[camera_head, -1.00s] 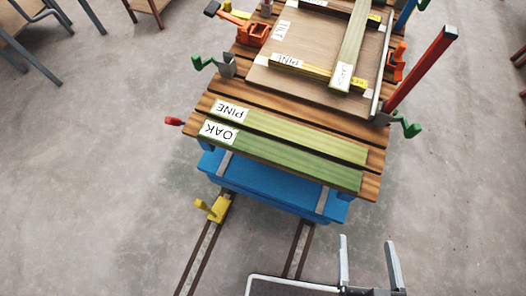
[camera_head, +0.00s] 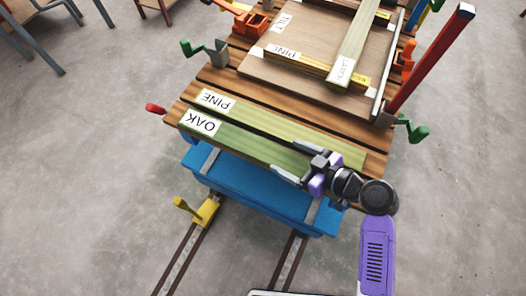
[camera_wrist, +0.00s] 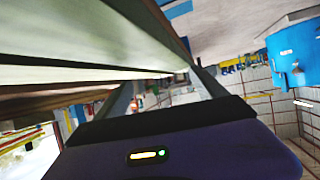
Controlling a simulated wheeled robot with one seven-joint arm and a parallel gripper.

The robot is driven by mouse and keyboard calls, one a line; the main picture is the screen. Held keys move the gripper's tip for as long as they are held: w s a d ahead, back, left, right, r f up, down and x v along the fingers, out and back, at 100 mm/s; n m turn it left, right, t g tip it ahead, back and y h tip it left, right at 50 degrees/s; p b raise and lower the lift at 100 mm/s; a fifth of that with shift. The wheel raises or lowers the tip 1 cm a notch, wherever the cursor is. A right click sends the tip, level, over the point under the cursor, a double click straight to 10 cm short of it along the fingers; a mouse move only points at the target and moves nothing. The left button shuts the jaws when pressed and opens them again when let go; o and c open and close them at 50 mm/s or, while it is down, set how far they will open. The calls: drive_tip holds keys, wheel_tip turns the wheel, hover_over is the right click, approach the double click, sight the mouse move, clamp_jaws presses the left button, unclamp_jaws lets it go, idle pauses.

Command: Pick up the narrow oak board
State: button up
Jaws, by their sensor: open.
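The narrow oak board (camera_head: 239,147) is a long green-tinted board with a white OAK label at its left end. It lies along the front edge of the slatted wooden table. My gripper (camera_head: 291,162) is at the right part of the oak board, open, with its fingers pointing left and apart. In the wrist view a long pale board (camera_wrist: 100,30) fills the upper left, close to the fingers (camera_wrist: 165,85); I cannot tell whether they touch it. The arm hides the oak board's right end in the head view.
A similar board labelled PINE (camera_head: 275,122) lies just behind the oak board. A tray-like panel (camera_head: 259,70) with more labelled boards sits further back. Green clamp handles (camera_head: 413,131) and a red upright post (camera_head: 432,58) stand at the right. A blue trolley (camera_head: 245,182) is below the table.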

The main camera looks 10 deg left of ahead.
sight(264, 150)
drive_tip(key=shift+s+a+n+g, duration=0.2)
drive_tip(key=shift+a+n+g, duration=0.1)
drive_tip(key=shift+a+n, duration=0.1)
drive_tip(key=shift+a+f+y, duration=0.1)
drive_tip(key=shift+a+y, duration=0.15)
drive_tip(key=shift+y, duration=0.05)
drive_tip(key=x, duration=0.7)
drive_tip(key=shift+w+f, duration=0.1)
clamp_jaws()
